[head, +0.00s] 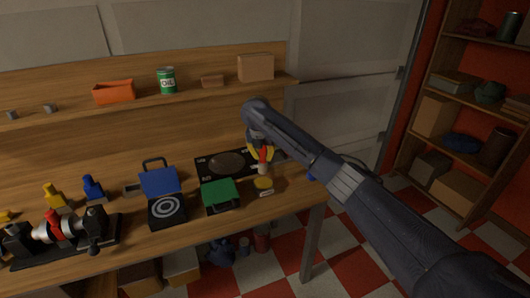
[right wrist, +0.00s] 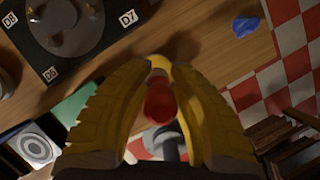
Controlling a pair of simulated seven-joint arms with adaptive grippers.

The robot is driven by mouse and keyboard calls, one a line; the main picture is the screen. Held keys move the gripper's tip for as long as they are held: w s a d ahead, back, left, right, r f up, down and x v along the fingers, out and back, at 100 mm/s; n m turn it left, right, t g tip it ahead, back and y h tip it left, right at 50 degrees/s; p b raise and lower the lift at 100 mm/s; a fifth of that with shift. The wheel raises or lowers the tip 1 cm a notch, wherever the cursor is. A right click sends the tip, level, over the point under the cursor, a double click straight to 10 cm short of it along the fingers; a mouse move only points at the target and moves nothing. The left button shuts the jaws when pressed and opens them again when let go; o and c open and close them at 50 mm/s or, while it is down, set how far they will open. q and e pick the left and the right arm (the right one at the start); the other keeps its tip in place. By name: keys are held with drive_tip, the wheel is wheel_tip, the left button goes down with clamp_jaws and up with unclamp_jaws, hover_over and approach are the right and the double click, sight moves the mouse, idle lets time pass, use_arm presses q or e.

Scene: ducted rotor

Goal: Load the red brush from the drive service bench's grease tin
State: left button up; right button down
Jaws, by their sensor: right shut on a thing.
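My right gripper (head: 262,158) has yellow fingers and is shut on the red brush (head: 264,155), above the right part of the bench. The brush hangs tip down, with a pale end below the red part. In the right wrist view the brush (right wrist: 160,103) sits between the yellow fingers of the right gripper (right wrist: 158,75). A small yellow round thing (head: 264,183), perhaps the grease tin, lies on the bench just below the brush; I cannot tell what is in it. The brush tip appears apart from it. My left gripper is out of view.
A green box (head: 220,193) and an open blue-lidded case (head: 167,209) stand left of it. A black marked plate (head: 222,164) lies behind. A shelf above holds a green can (head: 167,80) and an orange bin (head: 114,92). A blue piece (head: 312,175) lies right.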

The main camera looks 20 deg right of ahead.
sight(264, 166)
drive_tip(key=shift+f, duration=2.55)
drive_tip(key=shift+f, duration=0.6)
drive_tip(key=shift+r, duration=0.1)
drive_tip(key=shift+r, duration=3.45)
